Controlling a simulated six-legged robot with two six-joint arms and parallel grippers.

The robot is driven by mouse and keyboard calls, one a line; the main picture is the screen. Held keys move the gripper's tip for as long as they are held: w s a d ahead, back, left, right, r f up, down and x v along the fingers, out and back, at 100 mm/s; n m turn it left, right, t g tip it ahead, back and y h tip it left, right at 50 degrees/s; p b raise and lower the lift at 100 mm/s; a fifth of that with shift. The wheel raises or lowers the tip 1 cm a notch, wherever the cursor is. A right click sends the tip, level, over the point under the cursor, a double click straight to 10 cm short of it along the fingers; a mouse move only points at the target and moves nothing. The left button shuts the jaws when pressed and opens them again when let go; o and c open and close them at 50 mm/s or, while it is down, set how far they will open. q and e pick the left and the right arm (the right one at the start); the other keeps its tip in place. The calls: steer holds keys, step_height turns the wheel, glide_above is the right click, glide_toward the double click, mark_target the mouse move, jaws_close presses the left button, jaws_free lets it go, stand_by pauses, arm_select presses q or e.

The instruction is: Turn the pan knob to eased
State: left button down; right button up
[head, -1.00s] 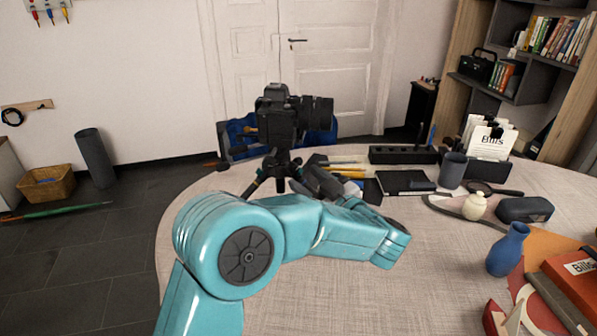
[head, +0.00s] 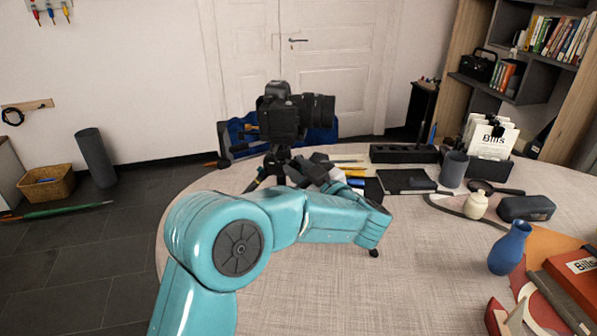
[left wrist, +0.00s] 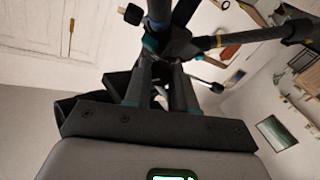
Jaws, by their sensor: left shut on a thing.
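A black camera (head: 290,115) with a long lens stands on a small dark tripod (head: 277,160) at the table's far left edge. My left gripper (head: 300,172) reaches to the tripod just below the camera. In the left wrist view, the tripod (left wrist: 182,45) shows above my left fingers (left wrist: 160,75), which are shut on a small part at its middle. That part appears to be the pan knob, mostly hidden between the fingers. Its setting cannot be read. Another black knob (left wrist: 132,14) sticks out at the upper left of the tripod. My right gripper is not in view.
Pens and small items lie close behind my gripper. The table's (head: 400,290) front middle is clear.

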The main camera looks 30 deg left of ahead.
arm_select(q)
steer(key=shift+n, duration=0.4)
steer(key=c, duration=0.9)
jaws_free()
steer(key=v, duration=1.6)
steer(key=shift+d+p, duration=0.2)
steer(key=shift+p, duration=0.15)
